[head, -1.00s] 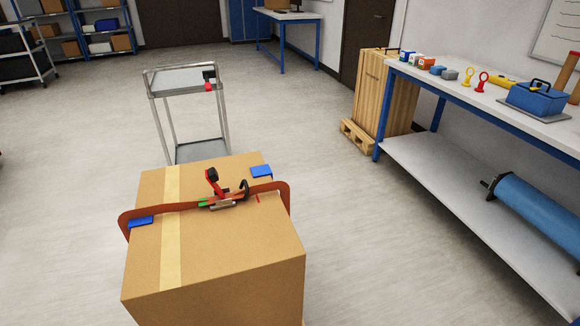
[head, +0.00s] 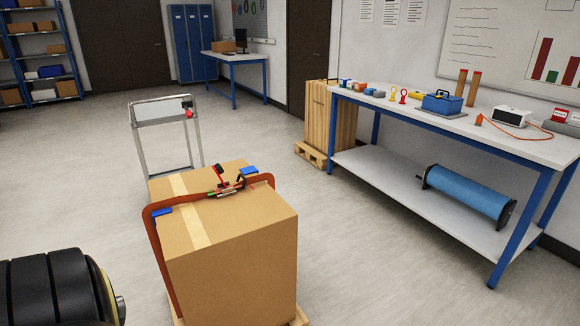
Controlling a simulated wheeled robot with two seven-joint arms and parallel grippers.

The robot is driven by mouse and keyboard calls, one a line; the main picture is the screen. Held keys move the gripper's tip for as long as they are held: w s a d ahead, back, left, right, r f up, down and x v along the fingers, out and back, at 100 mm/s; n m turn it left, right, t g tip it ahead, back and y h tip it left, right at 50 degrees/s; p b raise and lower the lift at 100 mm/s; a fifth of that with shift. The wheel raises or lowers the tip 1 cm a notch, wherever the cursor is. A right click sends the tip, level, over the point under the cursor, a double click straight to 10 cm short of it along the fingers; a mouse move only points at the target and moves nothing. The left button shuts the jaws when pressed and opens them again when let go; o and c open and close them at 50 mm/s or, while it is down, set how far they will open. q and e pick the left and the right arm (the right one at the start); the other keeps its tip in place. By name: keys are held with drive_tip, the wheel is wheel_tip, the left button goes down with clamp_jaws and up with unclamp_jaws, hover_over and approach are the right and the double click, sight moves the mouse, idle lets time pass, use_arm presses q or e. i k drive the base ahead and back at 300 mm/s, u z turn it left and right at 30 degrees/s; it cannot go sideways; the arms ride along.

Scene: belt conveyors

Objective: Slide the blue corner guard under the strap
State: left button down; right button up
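Two blue corner guards are at the top of a large cardboard box (head: 240,230). The left blue corner guard (head: 161,213) is at the box's left top edge, by the orange-brown strap (head: 157,245). The right blue corner guard (head: 249,170) is near the far right top edge, by the strap. I cannot tell whether either is under the strap. The strap runs across the top and down the left side. A buckle with a red and black handle (head: 219,173) sits on it. Neither gripper is in view.
A grey metal cart (head: 162,112) stands behind the box. A workbench (head: 470,135) with tools and a blue toolbox (head: 441,103) stands at the right, a wooden crate (head: 331,116) at its far end. The floor between box and bench is clear. A dark ribbed part, likely mine, fills the lower left.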

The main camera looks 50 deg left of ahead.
sight(248, 170)
drive_tip(key=i, duration=1.35)
drive_tip(key=u, duration=0.05)
